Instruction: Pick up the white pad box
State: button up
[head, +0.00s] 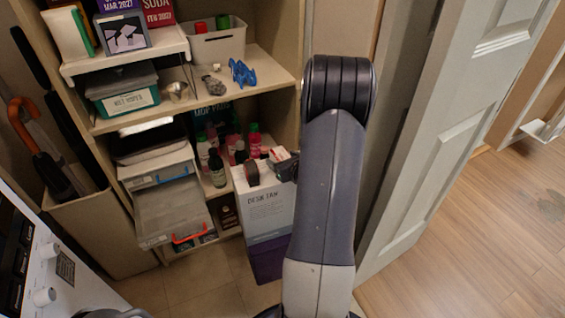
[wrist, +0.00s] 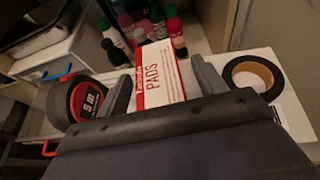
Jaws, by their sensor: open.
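The white pad box, with red edges and "PADS" on its face, shows in the wrist view (wrist: 160,75). My gripper (wrist: 163,88) is open, with one grey finger on each side of the pad box. I cannot tell whether either finger touches it. The box's near end is hidden behind my gripper's body. In the head view, my arm hides much of the gripper.
A 5 m tape roll (wrist: 88,101) lies left of my gripper. A black tape roll with a tan core (wrist: 253,76) lies to the right. Several bottles (wrist: 140,28) stand behind the pad box. A white door (head: 440,120) stands right of my arm.

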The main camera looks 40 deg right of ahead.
jog(key=shift+c, duration=0.6)
jog(key=c, duration=0.9)
jog(key=shift+c, duration=0.2)
